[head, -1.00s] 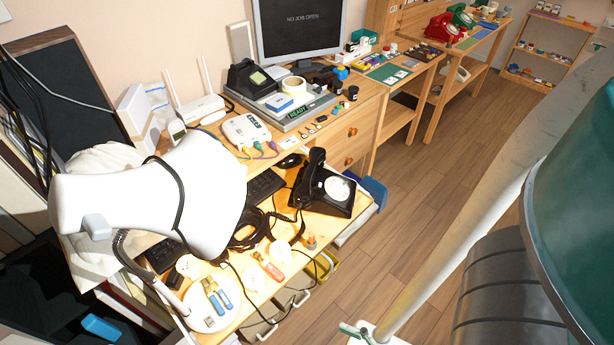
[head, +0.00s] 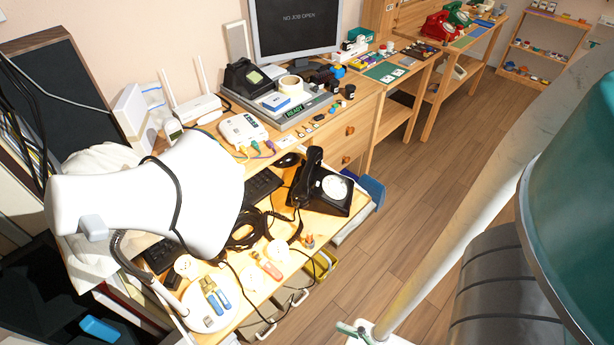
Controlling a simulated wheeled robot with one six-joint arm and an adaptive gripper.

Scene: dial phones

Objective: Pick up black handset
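The black handset (head: 307,172) lies along the left side of the black dial phone (head: 331,196), which has a pale round dial. It appears to rest on the phone's body. The phone stands near the right end of the lower wooden desk surface (head: 262,290). Dark cable lies coiled just left of the phone. My gripper is not in view, and nothing is seen touching the handset.
A large white rounded shape with a black cable (head: 150,200) blocks the left of the desk. A black keyboard (head: 262,187) lies behind the phone. Red (head: 437,26) and green (head: 459,14) phones stand on a far bench.

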